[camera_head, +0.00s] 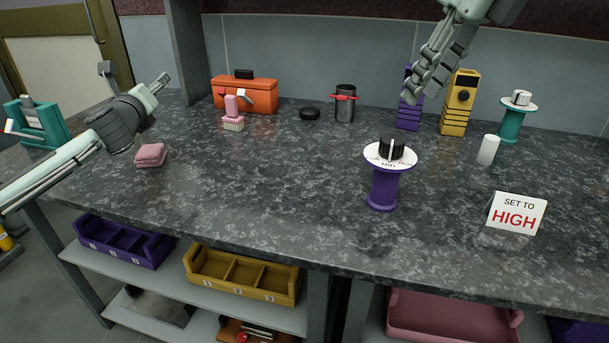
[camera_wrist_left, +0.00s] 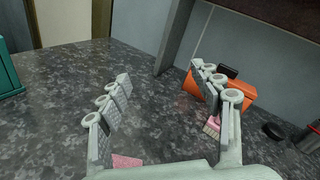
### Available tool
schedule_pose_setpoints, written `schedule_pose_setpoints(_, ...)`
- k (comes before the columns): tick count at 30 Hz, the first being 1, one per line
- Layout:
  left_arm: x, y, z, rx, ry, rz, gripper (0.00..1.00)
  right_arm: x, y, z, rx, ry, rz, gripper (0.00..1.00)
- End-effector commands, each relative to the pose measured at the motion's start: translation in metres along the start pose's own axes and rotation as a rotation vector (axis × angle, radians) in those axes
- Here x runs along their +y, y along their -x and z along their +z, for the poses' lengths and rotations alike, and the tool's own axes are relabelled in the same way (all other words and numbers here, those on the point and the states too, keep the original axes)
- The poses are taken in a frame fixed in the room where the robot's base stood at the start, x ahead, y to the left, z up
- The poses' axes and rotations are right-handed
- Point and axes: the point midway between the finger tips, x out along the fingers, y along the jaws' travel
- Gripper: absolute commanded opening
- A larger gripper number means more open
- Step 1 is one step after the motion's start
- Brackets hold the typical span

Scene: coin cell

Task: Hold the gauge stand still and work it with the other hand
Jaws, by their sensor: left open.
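The gauge stand is a purple spool-shaped post (camera_head: 383,187) standing upright on the counter. It has a white dial plate lettered around its rim, with MID at the front, and a black knob (camera_head: 392,148) with a white mark on top. The mark seems to face MID. A white sign (camera_head: 516,213) reading SET TO HIGH stands to its right. My left gripper (camera_head: 162,82) is open and empty at the counter's left, far from the stand; its spread fingers show in the left wrist view (camera_wrist_left: 160,75). My right gripper (camera_head: 422,90) hangs above the back of the counter, behind the stand, touching nothing visible.
A teal stand with a white knob (camera_head: 511,122), a white cylinder (camera_head: 488,150), a yellow device (camera_head: 459,105) and a purple one (camera_head: 409,115) stand behind right. An orange toolbox (camera_head: 258,97), pink brush (camera_head: 232,113) and pink cloth (camera_head: 150,155) lie left. The counter around the gauge stand is clear.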

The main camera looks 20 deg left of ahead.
Motion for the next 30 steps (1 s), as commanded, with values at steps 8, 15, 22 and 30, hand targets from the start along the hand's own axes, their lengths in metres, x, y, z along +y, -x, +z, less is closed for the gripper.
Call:
schedule_pose_setpoints(8,-0.121,0.060,-0.102,0.257,-0.166,-0.256,0.65,0.000,0.000,0.000,0.000,0.000,0.000,0.34)
schedule_pose_setpoints(15,-0.209,0.145,-0.175,0.436,-0.344,-0.526,0.65,0.000,0.000,0.000,0.000,0.000,0.000,0.34)
schedule_pose_setpoints(22,-0.267,0.243,-0.229,0.541,-0.530,-0.797,0.65,0.000,0.000,0.000,0.000,0.000,0.000,0.34)
schedule_pose_setpoints(30,-0.290,0.312,-0.256,0.559,-0.661,-0.975,0.65,0.000,0.000,0.000,0.000,0.000,0.000,0.34)
